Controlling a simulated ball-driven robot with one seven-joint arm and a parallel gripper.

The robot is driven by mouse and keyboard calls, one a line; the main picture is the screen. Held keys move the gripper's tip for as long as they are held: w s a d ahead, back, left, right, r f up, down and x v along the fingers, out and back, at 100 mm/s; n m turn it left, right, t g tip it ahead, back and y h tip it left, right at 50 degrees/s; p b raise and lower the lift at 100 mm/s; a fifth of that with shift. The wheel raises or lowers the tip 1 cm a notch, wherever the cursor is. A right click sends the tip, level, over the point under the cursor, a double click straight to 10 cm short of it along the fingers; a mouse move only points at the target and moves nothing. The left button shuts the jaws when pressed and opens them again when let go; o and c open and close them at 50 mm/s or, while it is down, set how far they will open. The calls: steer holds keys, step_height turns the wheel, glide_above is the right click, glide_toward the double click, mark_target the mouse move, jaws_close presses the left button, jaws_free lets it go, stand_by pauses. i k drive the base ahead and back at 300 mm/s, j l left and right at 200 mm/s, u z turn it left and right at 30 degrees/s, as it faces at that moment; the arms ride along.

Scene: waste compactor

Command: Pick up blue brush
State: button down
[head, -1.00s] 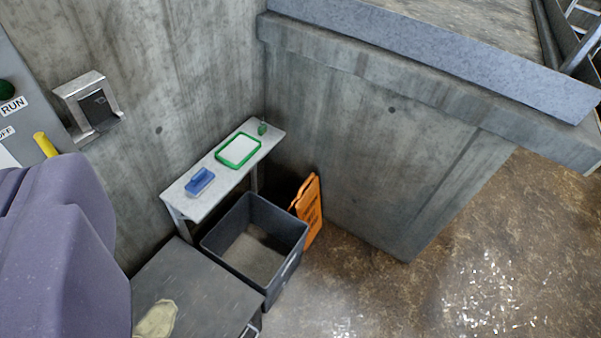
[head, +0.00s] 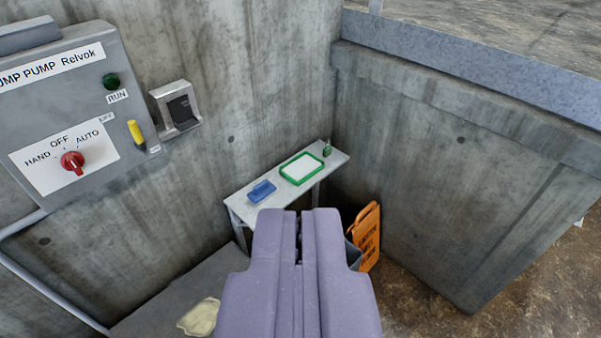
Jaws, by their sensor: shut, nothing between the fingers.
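The blue brush (head: 262,191) lies on the left part of a narrow grey shelf table (head: 240,200) against the concrete wall. My gripper (head: 298,215) shows in the lower middle of the head view, its fingers together with nothing between them. In the picture its tip lies just below and right of the brush, in front of the shelf. The brush is fully visible, and the gripper looks nearer to the camera than the brush.
A green-rimmed white tray (head: 301,168) and a small green item (head: 327,149) share the shelf. A dark bin (head: 354,254) is mostly hidden behind my gripper, beside an orange sign (head: 368,238). A low table holds a pale cloth (head: 199,317). A pump control box (head: 72,110) hangs left.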

mark_target(261, 193)
steer(key=u, duration=0.45)
steer(key=i+l+u, duration=0.25)
steer(key=l+u, duration=0.2)
steer(key=l, duration=0.2)
steer(key=i+l+u, duration=0.25)
steer(key=l, duration=0.15)
steer(key=l+u, duration=0.25)
steer(key=i+l, duration=0.15)
steer(key=l, duration=0.2)
steer(key=i+l, duration=0.1)
steer(key=l, duration=0.25)
steer(key=i+l, duration=0.15)
steer(key=l, duration=0.15)
steer(key=i+l, duration=0.1)
steer(key=l, duration=0.25)
steer(key=i+l+u, duration=0.1)
steer(key=l, duration=0.25)
steer(key=i+l, duration=0.15)
steer(key=l, duration=0.2)
